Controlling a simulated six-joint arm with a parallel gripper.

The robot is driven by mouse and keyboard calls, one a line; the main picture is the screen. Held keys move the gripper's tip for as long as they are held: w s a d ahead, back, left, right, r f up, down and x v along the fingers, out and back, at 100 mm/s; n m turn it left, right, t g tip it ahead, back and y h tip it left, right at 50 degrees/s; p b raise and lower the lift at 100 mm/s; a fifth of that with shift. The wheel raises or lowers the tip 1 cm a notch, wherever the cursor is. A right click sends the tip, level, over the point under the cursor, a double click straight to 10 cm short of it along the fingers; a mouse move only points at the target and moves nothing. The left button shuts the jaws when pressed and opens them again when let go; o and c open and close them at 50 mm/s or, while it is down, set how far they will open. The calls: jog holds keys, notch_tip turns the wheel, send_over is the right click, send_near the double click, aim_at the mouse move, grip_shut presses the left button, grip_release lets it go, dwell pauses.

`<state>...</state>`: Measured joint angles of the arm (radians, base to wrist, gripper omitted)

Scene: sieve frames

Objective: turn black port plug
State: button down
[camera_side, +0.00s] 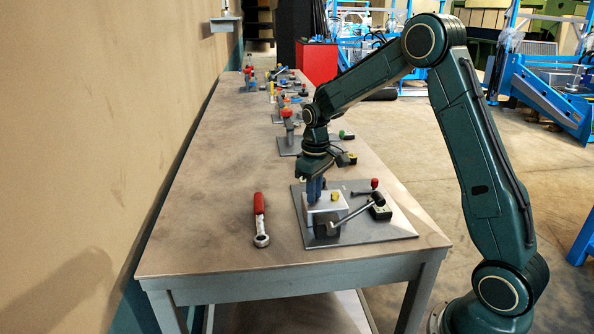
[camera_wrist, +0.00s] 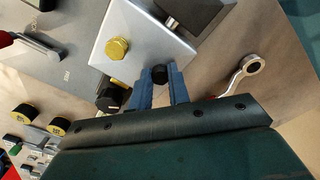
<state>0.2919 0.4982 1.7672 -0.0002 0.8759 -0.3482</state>
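The black port plug (camera_wrist: 160,75) is a small round black knob on the white block (camera_wrist: 120,70), near the block's edge in the wrist view. The two blue fingertips of my gripper (camera_wrist: 160,82) stand on either side of it. Whether they touch it or leave a thin gap, I cannot tell. In the side view my gripper (camera_side: 315,191) points down onto the white block (camera_side: 325,203), and the plug is hidden behind the fingers. A yellow hex plug (camera_wrist: 117,48) sits on the same block and also shows in the side view (camera_side: 335,195).
A red-handled ratchet wrench (camera_side: 260,220) lies left of the plate. More fixtures stand farther along the table. The table's front left is clear.

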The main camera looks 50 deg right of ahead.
jog(key=shift+n, duration=0.3)
jog(key=n, duration=0.3)
jog(key=shift+n, duration=0.4)
jog(key=n, duration=0.3)
jog(key=shift+d+n, duration=0.1)
jog(key=shift+n, duration=0.3)
jog(key=n, duration=0.4)
jog(key=shift+w, duration=0.1)
jog(key=n, duration=0.4)
jog(key=c, duration=1.3)
grip_release()
